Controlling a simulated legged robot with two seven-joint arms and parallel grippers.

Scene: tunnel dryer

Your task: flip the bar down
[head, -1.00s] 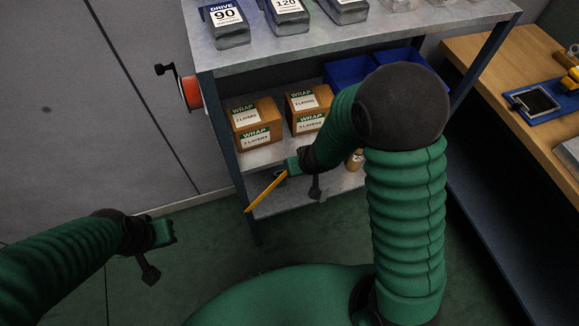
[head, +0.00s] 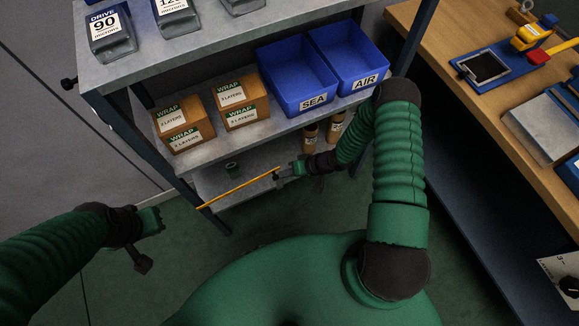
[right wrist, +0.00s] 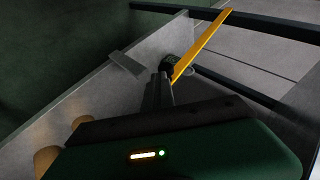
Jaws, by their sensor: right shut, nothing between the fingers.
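The yellow bar (head: 238,189) runs slanting along the front of the low shelf, its left end by the dark front post and its right end at my right gripper. It also shows in the right wrist view (right wrist: 203,45), just ahead of the fingers. My right gripper (head: 281,172) is shut with nothing between its fingers. Its tip is close to the bar's right end; I cannot tell whether they touch. My left gripper (head: 158,220) hangs at the lower left, away from the bar; its fingers are too unclear to judge.
The shelf above the bar holds cardboard WRAP boxes (head: 184,128) and blue bins (head: 297,75). Brown bottles (head: 310,134) and a small green object (head: 232,169) sit on the low shelf. A wooden bench (head: 465,50) stands right. Green floor is open before the rack.

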